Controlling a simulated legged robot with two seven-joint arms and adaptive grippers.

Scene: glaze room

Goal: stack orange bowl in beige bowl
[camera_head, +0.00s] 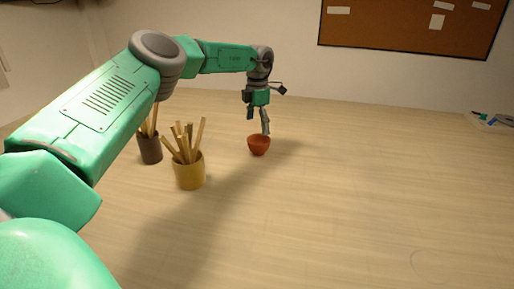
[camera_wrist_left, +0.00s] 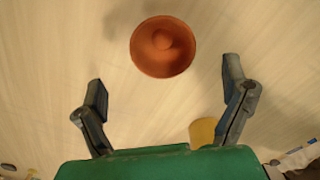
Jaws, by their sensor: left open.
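The orange bowl (camera_head: 258,146) stands upright on the table below my left gripper (camera_head: 258,122). In the left wrist view the orange bowl (camera_wrist_left: 163,47) lies ahead of the fingertips, roughly centred between them from side to side. My left gripper (camera_wrist_left: 165,84) is open, with its two fingers wide apart and nothing between them. In the head view one finger reaches close to the bowl's rim; I cannot tell if it touches. I do not make out a beige bowl in either view. My right gripper is not in view.
A yellow pot (camera_head: 189,172) of wooden sticks and a dark pot (camera_head: 150,149) stand left of the bowl. A yellow object (camera_wrist_left: 203,131), partly hidden, shows near my gripper's body. Small items (camera_head: 490,119) lie at the far right. The table's middle and right are clear.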

